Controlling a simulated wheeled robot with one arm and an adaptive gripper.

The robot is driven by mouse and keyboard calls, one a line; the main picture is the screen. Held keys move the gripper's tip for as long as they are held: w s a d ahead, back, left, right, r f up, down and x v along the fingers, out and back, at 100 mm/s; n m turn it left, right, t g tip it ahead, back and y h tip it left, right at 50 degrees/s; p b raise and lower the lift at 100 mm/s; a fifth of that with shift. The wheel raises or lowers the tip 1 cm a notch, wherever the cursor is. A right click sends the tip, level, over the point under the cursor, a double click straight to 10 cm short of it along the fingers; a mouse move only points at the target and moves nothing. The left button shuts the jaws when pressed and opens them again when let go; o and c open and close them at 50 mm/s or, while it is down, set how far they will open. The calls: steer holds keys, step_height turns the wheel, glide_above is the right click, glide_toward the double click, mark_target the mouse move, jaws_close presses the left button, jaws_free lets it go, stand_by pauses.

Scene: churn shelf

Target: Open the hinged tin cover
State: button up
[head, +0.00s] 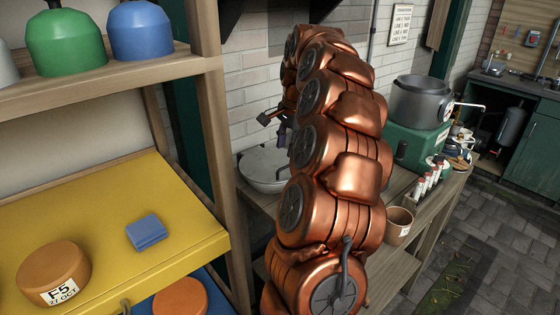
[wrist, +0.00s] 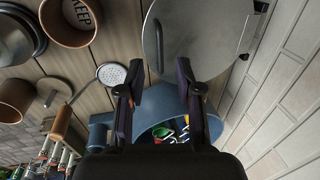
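A round grey metal cover (wrist: 200,32) is at the top of the wrist view. It has a dark handle on its left rim and a hinge-like rod along its right side. It lies flat and looks shut. A round silvery vessel (head: 264,168) on the bench in the head view seems to be the same tin, partly hidden by my copper arm. My gripper (wrist: 158,84) is open and empty, its two dark fingers apart. The fingertips are just below the cover's lower left edge in the wrist view; I cannot tell whether they touch it.
A blue container (wrist: 152,131) with colourful small items lies behind the fingers. A skimmer (wrist: 111,74) and brown pots (wrist: 68,22) are to the left. The brick wall (wrist: 288,90) is close on the right. A yellow shelf (head: 90,215) stands left of my arm.

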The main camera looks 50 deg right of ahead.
mark_target(284, 168)
steer(key=shift+w+d+f+p, duration=0.1)
steer(key=shift+w+f+p, duration=0.15)
steer(key=shift+f, duration=0.9)
steer(key=shift+w+a+f+p, duration=0.1)
steer(key=shift+w+f, duration=0.1)
steer(key=shift+f, duration=0.95)
steer(key=shift+w+d+f+p, duration=0.1)
steer(key=shift+w+f+p, duration=0.15)
steer(key=shift+f, duration=0.9)
jaws_close()
